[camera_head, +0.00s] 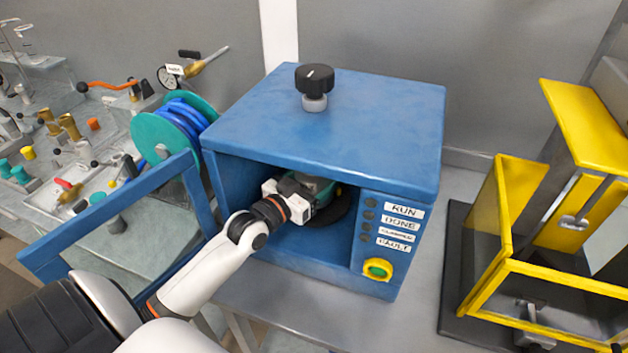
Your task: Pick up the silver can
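My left gripper (312,188) is inside the opening of a blue box-shaped machine (335,120), reached by my arm from the lower left. Its fingers are mostly hidden by the gripper's own body and the shade of the opening, so I cannot tell if they are open or shut. A small teal and dark shape (323,187) shows right at the gripper, above a dark round base (332,212). I cannot make out a silver can for certain. My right gripper is not in view.
The machine's blue frame door (105,212) stands open at left. A panel with RUN, DONE and FAULT labels and a green button (377,269) is right of the opening. A black knob (314,80) is on top. A yellow frame (500,215) stands at right; a cluttered bench is at left.

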